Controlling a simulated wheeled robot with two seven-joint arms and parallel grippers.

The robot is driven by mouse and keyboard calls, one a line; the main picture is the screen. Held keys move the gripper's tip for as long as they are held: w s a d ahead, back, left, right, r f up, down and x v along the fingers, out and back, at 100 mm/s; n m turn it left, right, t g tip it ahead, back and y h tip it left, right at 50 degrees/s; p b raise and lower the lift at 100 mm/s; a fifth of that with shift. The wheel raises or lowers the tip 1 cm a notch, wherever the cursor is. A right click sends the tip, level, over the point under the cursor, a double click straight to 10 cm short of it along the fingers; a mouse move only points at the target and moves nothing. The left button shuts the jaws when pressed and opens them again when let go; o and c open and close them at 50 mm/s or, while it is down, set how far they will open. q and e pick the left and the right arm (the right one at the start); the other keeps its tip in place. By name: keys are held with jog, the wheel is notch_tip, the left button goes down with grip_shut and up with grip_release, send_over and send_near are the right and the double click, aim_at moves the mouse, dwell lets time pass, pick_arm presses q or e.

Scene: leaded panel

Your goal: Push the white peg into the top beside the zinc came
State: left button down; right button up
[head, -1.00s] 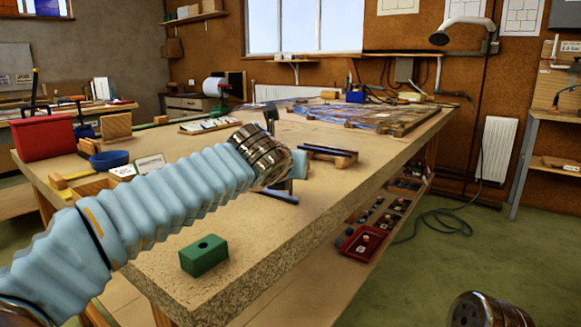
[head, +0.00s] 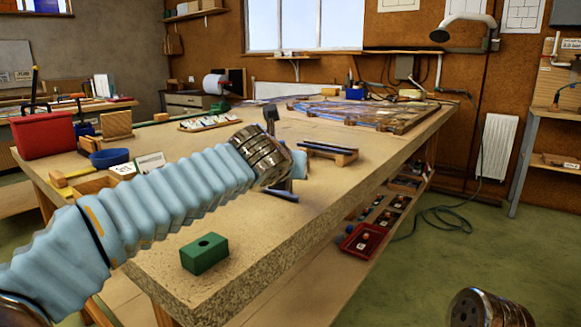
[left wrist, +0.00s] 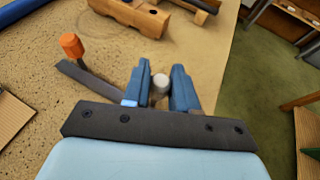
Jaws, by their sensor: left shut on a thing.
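My left gripper (left wrist: 162,88) has blue fingers shut on the white peg (left wrist: 160,80), whose pale round end shows between them in the left wrist view. In the head view my left gripper (head: 298,166) is mostly behind its metal wrist, over the bench top (head: 240,285), and the peg is hidden. Dark slim bars (head: 328,147) rest on a wooden block (head: 343,158) just past the gripper. I cannot tell whether one is the zinc came. I cannot tell whether the peg touches the top. My right gripper is out of view.
A green block with a hole (head: 205,253) stands near the front edge. A dark bar (head: 283,195) lies beside the gripper. An orange-tipped tool (left wrist: 72,46) lies left of the fingers. The leaded panel (head: 365,110) is farther back. Bare bench lies between block and gripper.

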pick_arm(q)
jog(key=shift+f+b, duration=0.3)
jog(key=shift+f, duration=0.3)
jog(key=c, duration=0.8)
grip_release()
